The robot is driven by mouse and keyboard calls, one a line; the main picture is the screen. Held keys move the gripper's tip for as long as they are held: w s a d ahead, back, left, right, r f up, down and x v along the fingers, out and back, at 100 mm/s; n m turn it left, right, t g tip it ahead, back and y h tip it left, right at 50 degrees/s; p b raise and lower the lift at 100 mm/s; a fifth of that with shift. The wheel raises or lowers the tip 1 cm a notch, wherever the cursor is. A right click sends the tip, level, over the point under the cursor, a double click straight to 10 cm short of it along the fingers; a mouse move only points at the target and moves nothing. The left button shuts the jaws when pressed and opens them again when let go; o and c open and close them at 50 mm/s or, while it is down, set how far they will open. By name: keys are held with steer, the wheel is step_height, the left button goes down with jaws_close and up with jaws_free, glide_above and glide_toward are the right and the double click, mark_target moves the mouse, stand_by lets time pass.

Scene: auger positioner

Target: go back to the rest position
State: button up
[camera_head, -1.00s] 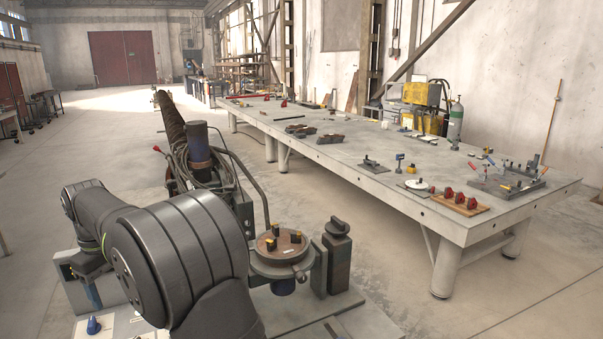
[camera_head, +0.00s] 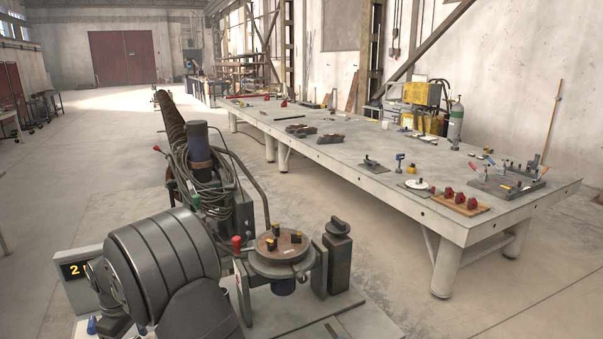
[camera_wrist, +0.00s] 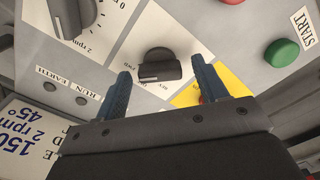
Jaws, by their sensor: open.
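My gripper (camera_wrist: 161,68) is open, with its two blue fingers apart in the wrist view. A black rotary knob (camera_wrist: 158,66) on a control panel (camera_wrist: 122,48) shows between the fingertips. I see no contact, but cannot tell how far the fingers are from the knob. Nothing is held in the jaws. In the head view my arm fills the lower left and its bulk hides much of the panel area.
The wrist view shows a green START button (camera_wrist: 282,52) and a larger dial (camera_wrist: 70,16). In the head view, a digital display (camera_head: 75,270) stands left of my arm. A round turntable (camera_head: 279,252) stands right. A long table (camera_head: 330,153) lies beyond.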

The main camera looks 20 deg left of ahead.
steer(key=n, duration=0.7)
steer(key=shift+r, duration=2.85)
